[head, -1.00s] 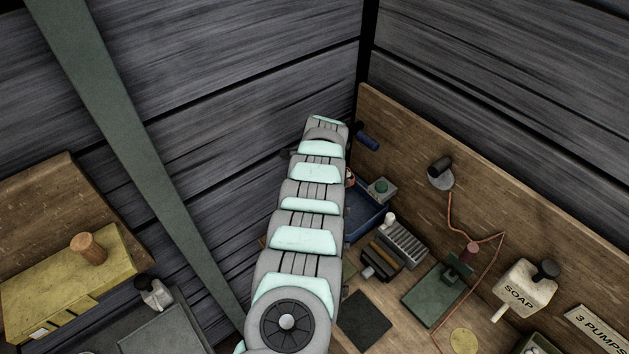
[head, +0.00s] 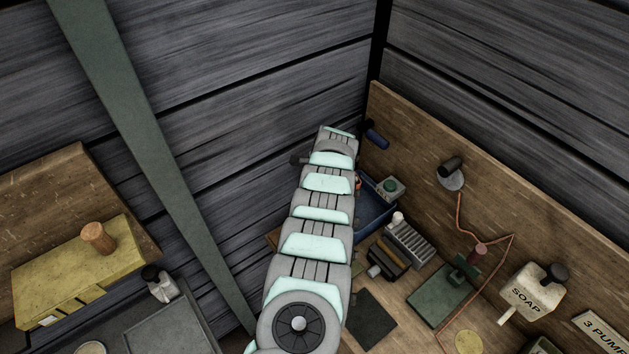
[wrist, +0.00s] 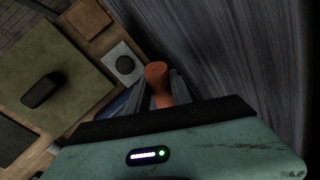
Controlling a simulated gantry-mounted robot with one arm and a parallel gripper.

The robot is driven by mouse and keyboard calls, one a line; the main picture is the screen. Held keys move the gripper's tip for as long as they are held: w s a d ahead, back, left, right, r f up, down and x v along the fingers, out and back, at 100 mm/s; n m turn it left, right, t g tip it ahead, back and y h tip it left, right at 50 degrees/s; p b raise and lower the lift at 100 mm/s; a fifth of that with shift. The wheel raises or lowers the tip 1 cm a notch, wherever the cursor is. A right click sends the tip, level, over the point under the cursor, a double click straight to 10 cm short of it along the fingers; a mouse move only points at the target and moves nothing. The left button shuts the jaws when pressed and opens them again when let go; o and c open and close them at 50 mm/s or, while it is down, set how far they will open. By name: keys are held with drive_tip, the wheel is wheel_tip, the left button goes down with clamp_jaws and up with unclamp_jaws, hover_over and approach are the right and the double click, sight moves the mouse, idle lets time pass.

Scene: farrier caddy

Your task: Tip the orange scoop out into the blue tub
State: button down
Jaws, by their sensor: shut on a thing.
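My gripper (wrist: 161,88) is shut on an orange cylindrical piece, which I take for part of the orange scoop (wrist: 156,73), in the wrist view. The rest of the scoop and anything in it are hidden. The blue tub (head: 378,212) stands in the back corner of the bench in the head view, partly covered by my arm. A sliver of blue, likely the tub (wrist: 119,105), shows left of the fingers in the wrist view. My arm hides the gripper in the head view. A small orange patch (head: 358,183) shows at the arm's right edge, by the tub.
A grey block with a green knob (head: 391,188) stands beside the tub. A brush (head: 388,256), ribbed grey block (head: 410,243) and green plate (head: 441,293) lie nearer. A soap bottle (head: 531,292) is at the right. Plank walls close in behind.

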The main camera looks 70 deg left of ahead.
drive_tip(key=shift+d+r+y+p, duration=0.15)
drive_tip(key=shift+r+y+p, duration=0.3)
drive_tip(key=shift+p, duration=2.2)
drive_tip(key=y+p, duration=0.1)
drive_tip(key=p, duration=0.2)
drive_tip(key=shift+d, duration=0.2)
drive_tip(key=shift+d+y+p, duration=0.2)
drive_tip(key=shift+y+p, duration=0.45)
drive_tip(key=shift+p, duration=0.15)
drive_tip(key=shift+s+f, duration=0.1)
drive_tip(key=shift+f, duration=0.1)
drive_tip(key=shift+d+y, duration=0.1)
drive_tip(key=shift+y, duration=0.3)
drive_tip(key=y+b, duration=0.1)
drive_tip(key=b, duration=0.1)
drive_tip(key=y+b, duration=0.1)
drive_tip(key=b, duration=0.1)
drive_tip(key=y+b, duration=0.1)
drive_tip(key=b, duration=0.1)
drive_tip(key=shift+d+f+b, duration=0.25)
drive_tip(key=shift+d+b, duration=0.05)
drive_tip(key=shift+d, duration=0.1)
drive_tip(key=shift+b, duration=0.35)
